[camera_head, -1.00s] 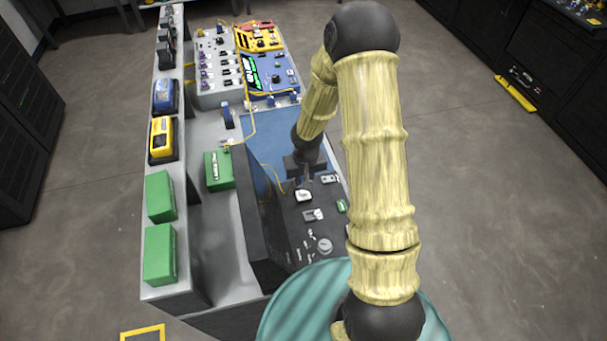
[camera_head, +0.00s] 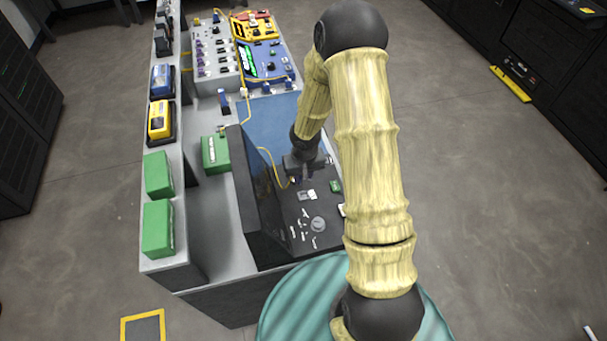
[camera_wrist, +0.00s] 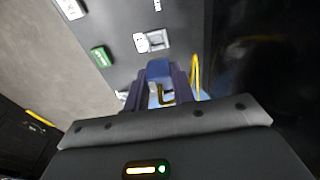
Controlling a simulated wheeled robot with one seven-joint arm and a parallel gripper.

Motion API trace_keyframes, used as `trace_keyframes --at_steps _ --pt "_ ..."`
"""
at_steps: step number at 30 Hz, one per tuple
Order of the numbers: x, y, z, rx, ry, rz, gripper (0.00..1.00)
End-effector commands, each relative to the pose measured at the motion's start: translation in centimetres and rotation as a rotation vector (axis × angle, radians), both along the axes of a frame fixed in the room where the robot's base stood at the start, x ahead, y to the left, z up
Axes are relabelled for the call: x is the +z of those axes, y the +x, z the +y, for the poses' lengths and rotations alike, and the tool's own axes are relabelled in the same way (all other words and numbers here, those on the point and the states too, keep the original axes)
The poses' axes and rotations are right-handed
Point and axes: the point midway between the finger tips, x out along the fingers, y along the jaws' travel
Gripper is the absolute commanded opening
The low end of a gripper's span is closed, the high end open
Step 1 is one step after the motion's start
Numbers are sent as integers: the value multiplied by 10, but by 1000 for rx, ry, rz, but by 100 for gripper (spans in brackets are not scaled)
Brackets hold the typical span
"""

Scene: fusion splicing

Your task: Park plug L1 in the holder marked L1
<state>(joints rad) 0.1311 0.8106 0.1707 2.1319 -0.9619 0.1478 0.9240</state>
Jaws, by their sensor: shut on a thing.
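My gripper (camera_head: 302,178) hangs over the dark panel (camera_head: 285,215) at the near right of the bench. In the wrist view its two fingers (camera_wrist: 160,88) are shut on a small blue plug (camera_wrist: 159,69) with a yellow cable. The cable (camera_head: 272,165) loops to the left of the gripper in the head view. A white holder (camera_wrist: 152,42) lies on the panel just beyond the plug and apart from it; it also shows in the head view (camera_head: 307,196). I cannot read any L1 mark on plug or holder.
A tall dark upright panel (camera_head: 257,190) stands close to the left of the gripper. A green piece (camera_head: 335,186), a round grey disc (camera_head: 317,223) and several small light parts lie on the panel. A blue mat (camera_head: 268,122) lies beyond.

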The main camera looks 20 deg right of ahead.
Motion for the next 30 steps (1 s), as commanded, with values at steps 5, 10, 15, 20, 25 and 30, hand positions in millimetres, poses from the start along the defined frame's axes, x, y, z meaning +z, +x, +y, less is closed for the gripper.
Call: trace_keyframes --at_steps 5,10,15,20,25,30 --pt "-16 0 -5 -10 0 1 3" --pt "-30 0 -6 -12 0 0 3" --pt "-43 0 -4 -7 1 0 3" --pt "-54 0 -2 -4 0 0 3" --pt "-59 0 -1 -4 0 0 3" --pt "-59 0 -2 -4 0 0 3"
